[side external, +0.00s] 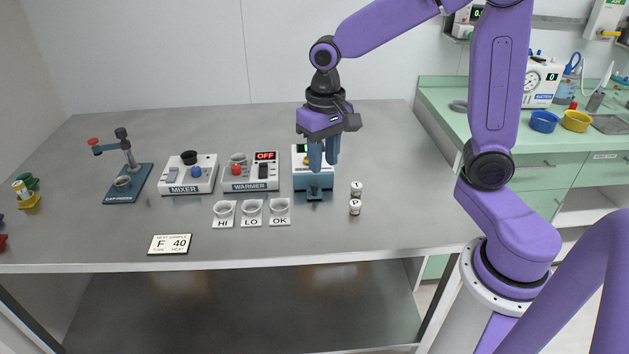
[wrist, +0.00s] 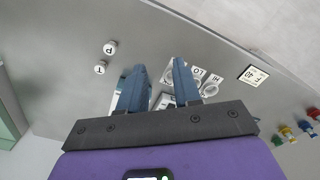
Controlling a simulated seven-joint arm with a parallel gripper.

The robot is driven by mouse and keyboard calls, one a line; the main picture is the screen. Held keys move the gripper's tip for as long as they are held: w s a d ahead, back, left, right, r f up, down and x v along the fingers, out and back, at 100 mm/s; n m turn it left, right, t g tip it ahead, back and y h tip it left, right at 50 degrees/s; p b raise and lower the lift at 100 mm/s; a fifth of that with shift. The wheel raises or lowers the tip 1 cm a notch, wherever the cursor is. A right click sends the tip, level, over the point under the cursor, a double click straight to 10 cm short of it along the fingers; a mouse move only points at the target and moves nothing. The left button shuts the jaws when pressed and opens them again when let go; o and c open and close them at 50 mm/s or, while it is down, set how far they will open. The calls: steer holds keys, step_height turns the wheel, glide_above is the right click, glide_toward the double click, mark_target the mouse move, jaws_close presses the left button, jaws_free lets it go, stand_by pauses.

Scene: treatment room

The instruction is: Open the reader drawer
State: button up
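The reader (side external: 300,183) is a small teal-and-white box at the right end of the row of devices in the side view. A dark handle (side external: 314,193) shows low on its front; the drawer appears shut. My gripper (side external: 323,168) points down over the reader, its two blue fingers apart with nothing between them. The fingers hide part of the reader's top and display. I cannot tell whether the fingertips touch it. In the wrist view my gripper (wrist: 157,65) also shows its fingers spread, and they hide most of what lies beneath.
Left of the reader stand the warmer (side external: 250,184), reading OFF, the mixer (side external: 187,188) and the cap press (side external: 128,182). Cups on HI, LO and OK cards (side external: 251,220) lie in front. Two small white-topped vials (side external: 355,207) stand close at the right. A sample card (side external: 170,244) lies near the front edge.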

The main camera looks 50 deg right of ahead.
steer(key=w+d+f+m, duration=0.1)
steer(key=w+d+m, duration=0.4)
steer(key=w+m, duration=0.15)
steer(key=m, duration=0.5)
glide_above(315, 184)
steer(key=f, duration=0.2)
step_height(315, 184, down, 17)
steer(key=shift+a, duration=0.1)
steer(key=shift+c, duration=0.4)
jaws_close()
